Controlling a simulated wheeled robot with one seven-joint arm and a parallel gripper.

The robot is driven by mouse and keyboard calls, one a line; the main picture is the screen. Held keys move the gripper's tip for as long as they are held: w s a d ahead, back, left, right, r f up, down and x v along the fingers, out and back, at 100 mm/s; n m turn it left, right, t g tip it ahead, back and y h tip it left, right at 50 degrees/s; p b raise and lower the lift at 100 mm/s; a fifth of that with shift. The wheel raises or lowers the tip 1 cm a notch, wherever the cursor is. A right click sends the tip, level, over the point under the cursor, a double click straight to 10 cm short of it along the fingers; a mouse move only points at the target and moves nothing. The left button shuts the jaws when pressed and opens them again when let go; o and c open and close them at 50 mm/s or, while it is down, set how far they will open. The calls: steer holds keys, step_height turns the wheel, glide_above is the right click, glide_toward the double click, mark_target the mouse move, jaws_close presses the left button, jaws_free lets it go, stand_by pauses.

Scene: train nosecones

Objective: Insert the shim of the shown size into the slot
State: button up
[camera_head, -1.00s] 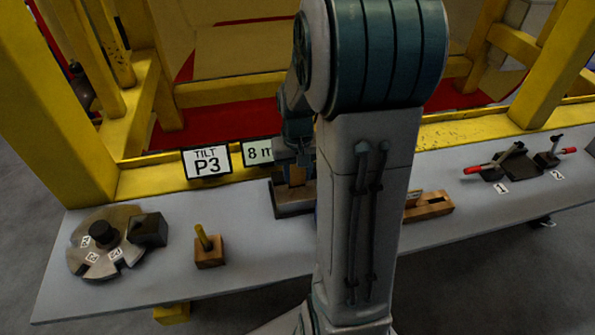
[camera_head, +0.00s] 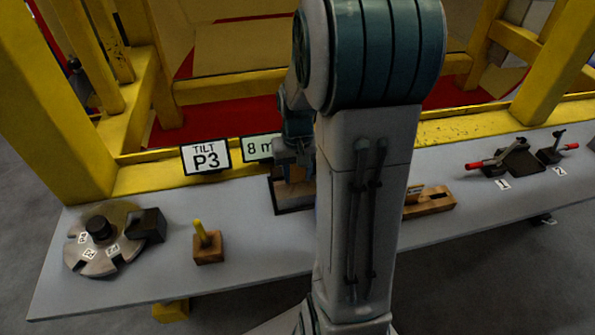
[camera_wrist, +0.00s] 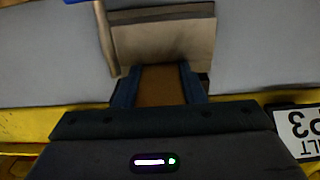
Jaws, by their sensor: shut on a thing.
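My gripper (camera_head: 296,168) is shut on a brown shim (camera_wrist: 161,86), which shows between its two blue fingers in the wrist view. In the head view the gripper is low over a dark grey block (camera_head: 293,197) at the back of the bench. In the wrist view the block's grey-tan face (camera_wrist: 165,38) lies right beyond the fingertips, and the shim's far end meets its edge. I cannot tell how deep the shim sits in the slot. A sign (camera_head: 258,149) reads "8 m", its right part hidden by my arm.
A "TILT P3" sign (camera_head: 206,157) stands left of the size sign. A notched disc (camera_head: 97,243) and a wooden block with a yellow peg (camera_head: 207,248) are at left. A wooden rack (camera_head: 430,203) and red-handled levers (camera_head: 490,165) are at right.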

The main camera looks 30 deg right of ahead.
steer(key=shift+r+p, duration=0.55)
steer(key=shift+r, duration=0.3)
steer(key=shift+f+b, duration=0.9)
steer(key=shift+f, duration=0.05)
stand_by(1.1)
steer(key=o, duration=1.3)
steer(key=shift+a, duration=0.1)
step_height(320, 180, up, 14)
steer(key=shift+f, duration=0.1)
